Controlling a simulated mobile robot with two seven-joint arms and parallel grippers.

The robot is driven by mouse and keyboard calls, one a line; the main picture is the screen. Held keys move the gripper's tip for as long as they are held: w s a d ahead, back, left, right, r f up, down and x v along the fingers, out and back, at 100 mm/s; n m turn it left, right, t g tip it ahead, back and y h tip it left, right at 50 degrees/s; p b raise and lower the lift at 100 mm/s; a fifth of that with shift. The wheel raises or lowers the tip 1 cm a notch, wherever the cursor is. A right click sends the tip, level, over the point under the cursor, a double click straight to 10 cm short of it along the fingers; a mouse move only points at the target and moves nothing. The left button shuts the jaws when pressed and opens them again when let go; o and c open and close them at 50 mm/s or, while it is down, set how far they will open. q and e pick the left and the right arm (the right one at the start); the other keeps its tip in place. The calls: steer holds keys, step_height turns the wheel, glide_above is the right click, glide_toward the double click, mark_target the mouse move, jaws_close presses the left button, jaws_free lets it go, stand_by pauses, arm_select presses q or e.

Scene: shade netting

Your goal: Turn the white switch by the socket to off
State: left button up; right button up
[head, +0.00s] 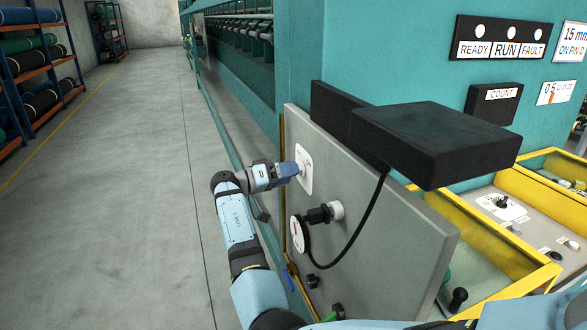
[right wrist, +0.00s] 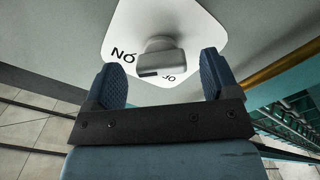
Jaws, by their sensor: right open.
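The white switch plate (head: 307,184) is on the grey upright panel. In the right wrist view the plate (right wrist: 205,38) bears dark lettering, seen turned, and a pale grey turning knob (right wrist: 160,62). My right gripper (head: 298,169) reaches the switch from the left. In the right wrist view its blue fingers (right wrist: 161,66) are open, one on each side of the knob, with gaps between. The round white socket (head: 297,234) is lower on the panel, with a black plug-like part (head: 319,214) beside it. My left gripper is not in view.
A black box (head: 435,142) juts out above the panel, and a black cable (head: 368,218) hangs from it in a loop. Yellow-edged trays (head: 488,238) are at the right. Racks of rolls (head: 38,70) stand far left. The floor (head: 120,200) on the left is clear.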

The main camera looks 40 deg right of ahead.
steer(key=shift+x, duration=1.1)
steer(key=c, duration=0.9)
